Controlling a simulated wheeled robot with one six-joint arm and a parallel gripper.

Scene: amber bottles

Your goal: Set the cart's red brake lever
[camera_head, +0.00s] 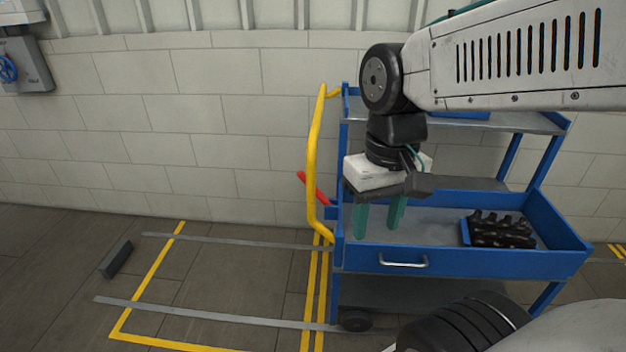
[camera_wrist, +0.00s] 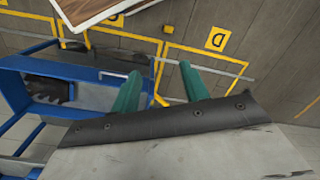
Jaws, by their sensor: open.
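The blue cart (camera_head: 460,262) stands against the wall at the right in the head view, with a yellow handle (camera_head: 313,150) on its left end. The red brake lever (camera_head: 313,187) sticks out at that end, tilted up to the left, partly behind the yellow handle. My gripper (camera_head: 378,220) has two green fingers, apart and empty, pointing down in front of the cart's left part. The lever is to its left. In the wrist view the green fingers of my gripper (camera_wrist: 158,80) are apart with nothing between them; the cart (camera_wrist: 85,92) is at the left. I cannot make out the lever there.
A blue tray with dark amber bottles (camera_head: 500,232) sits on the cart's middle shelf. Yellow lines (camera_head: 150,280) and grey rails (camera_head: 215,313) mark the floor at the left. A dark block (camera_head: 117,259) lies there. The floor left of the cart is mostly free.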

